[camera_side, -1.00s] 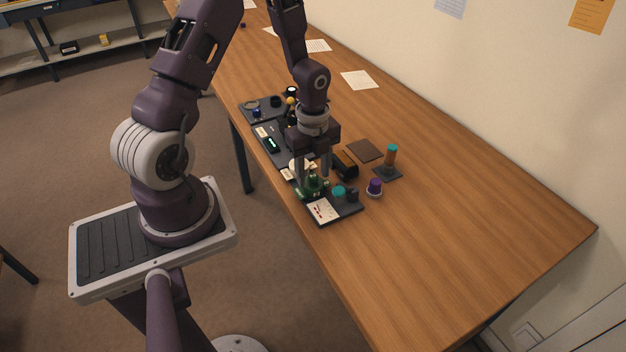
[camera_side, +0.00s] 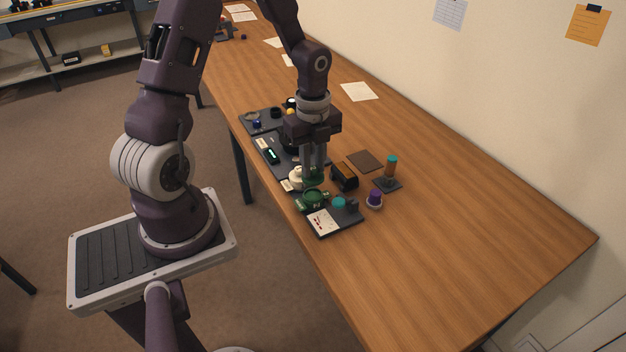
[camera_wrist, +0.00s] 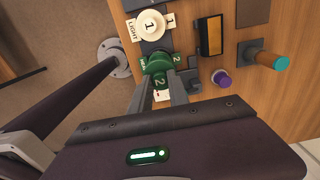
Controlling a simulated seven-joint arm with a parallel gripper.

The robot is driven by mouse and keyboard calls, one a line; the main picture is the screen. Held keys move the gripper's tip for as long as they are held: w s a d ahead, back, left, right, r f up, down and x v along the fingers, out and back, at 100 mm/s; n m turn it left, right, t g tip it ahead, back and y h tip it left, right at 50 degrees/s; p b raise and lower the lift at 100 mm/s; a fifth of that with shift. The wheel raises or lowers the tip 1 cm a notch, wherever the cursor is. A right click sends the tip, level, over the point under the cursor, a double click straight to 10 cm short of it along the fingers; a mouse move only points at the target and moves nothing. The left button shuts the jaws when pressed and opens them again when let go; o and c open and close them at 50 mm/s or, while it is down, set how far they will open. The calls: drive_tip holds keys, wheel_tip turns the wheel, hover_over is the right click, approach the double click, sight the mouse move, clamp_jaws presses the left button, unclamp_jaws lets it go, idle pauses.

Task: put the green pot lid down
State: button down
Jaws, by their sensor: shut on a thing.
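My gripper (camera_side: 314,176) is shut on the green pot lid (camera_side: 314,174), a dark green piece between the fingertips. The green pot (camera_side: 313,199) stands just below and in front of it in the side view, looking open at the top. The lid appears raised above the pot, close to the white pot (camera_side: 297,178); the exact gap is hard to tell. In the wrist view the lid (camera_wrist: 158,66) lies between the fingers and overlaps the green pot, with "2" labels around it. The fingers partly hide the lid.
The white pot also shows in the wrist view (camera_wrist: 150,24). A flat brown pad (camera_side: 365,160) lies bare. The table's front right is clear.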

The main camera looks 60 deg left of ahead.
sight(313, 167)
wheel_tip(313, 167, up, 3)
drive_tip(key=shift+w+a+r, duration=0.1)
drive_tip(key=shift+r, duration=0.1)
drive_tip(key=shift+w+a+r, duration=0.25)
drive_tip(key=shift+w+a, duration=0.05)
drive_tip(key=shift+w, duration=0.35)
drive_tip(key=w+a+f, duration=0.1)
drive_tip(key=w+a, duration=0.2)
drive_tip(key=w, duration=0.7)
drive_tip(key=w+a+f, duration=0.2)
drive_tip(key=w+a, duration=0.2)
drive_tip(key=w, duration=0.5)
drive_tip(key=f, duration=0.9)
drive_tip(key=shift+w+f, duration=0.2)
drive_tip(key=shift+w, duration=0.05)
drive_tip(key=shift+f, duration=0.1)
drive_tip(key=c, duration=1.3)
unclamp_jaws()
drive_tip(key=shift+o, duration=0.2)
